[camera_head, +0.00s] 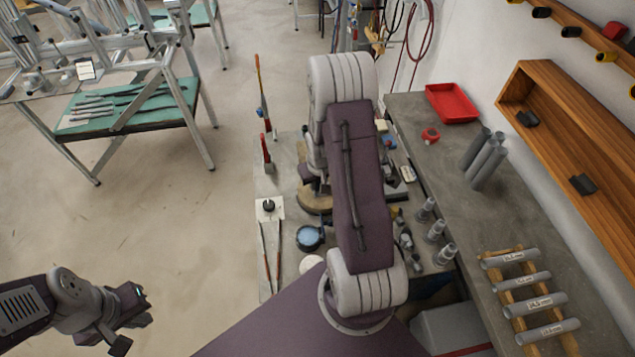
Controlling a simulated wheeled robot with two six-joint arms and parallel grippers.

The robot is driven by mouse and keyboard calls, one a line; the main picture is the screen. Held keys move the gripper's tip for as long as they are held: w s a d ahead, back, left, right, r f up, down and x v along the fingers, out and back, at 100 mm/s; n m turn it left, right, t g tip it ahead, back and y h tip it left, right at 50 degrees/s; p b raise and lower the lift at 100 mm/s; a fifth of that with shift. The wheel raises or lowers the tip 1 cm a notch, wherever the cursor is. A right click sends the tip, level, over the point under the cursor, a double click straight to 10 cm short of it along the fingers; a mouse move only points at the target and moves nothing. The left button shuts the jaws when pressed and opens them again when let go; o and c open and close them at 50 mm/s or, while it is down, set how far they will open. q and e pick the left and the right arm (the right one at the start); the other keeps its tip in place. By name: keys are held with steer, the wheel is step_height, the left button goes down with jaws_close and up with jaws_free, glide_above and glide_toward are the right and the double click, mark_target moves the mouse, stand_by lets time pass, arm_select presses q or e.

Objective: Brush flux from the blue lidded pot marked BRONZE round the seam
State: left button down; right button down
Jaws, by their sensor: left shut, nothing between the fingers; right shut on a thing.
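A round blue pot (308,238) with a dark rim stands on the grey bench, left of my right arm; its marking is too small to read, and I cannot tell how its lid sits. My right gripper (309,179) shows only as a dark part beside my arm, above a round tan block (314,198). Its fingers and what they hold are hidden, and no brush is clear to see. The seam cannot be made out; my arm covers the middle of the bench. My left gripper (122,333) is shut and empty over the floor at the lower left.
A white disc (311,264) lies just below the pot. Thin rods (272,255) and a black knob on a white plate (269,206) are at the bench's left. Red-handled tools (266,152) stand farther back. The right worktop holds a red tray (453,103) and grey tubes (484,158).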

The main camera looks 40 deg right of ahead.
steer(key=shift+w+d+r+p, duration=0.1)
steer(key=shift+w+r+p, duration=0.15)
steer(key=shift+p, duration=0.15)
steer(key=shift+w+d+p, duration=0.15)
steer(key=shift+w+p, duration=0.15)
steer(key=shift+w, duration=0.05)
steer(key=shift+w+d+f, duration=0.2)
steer(key=shift+w+d, duration=0.05)
steer(key=shift+w, duration=0.2)
steer(key=shift+s+a+f, duration=0.1)
steer(key=shift+s, duration=0.05)
steer(key=shift+s+a+f, duration=0.1)
steer(key=shift+s+a, duration=0.05)
steer(key=shift+s, duration=0.25)
steer(key=shift+s+a+b, duration=0.25)
steer(key=shift+s+b, duration=0.3)
steer(key=shift+b, duration=0.05)
steer(key=shift+s+a+r, duration=0.1)
steer(key=shift+s+r, duration=0.05)
steer(key=shift+r, duration=0.05)
steer(key=shift+w+d+r+p, duration=0.15)
steer(key=shift+w+d+p, duration=0.15)
steer(key=shift+w+p, duration=0.3)
steer(key=shift+w+d+p, duration=0.2)
steer(key=shift+w+p, duration=0.25)
steer(key=shift+w, duration=0.05)
steer(key=shift+w+d+f, duration=0.1)
steer(key=shift+w+f, duration=0.05)
steer(key=shift+f, duration=0.05)
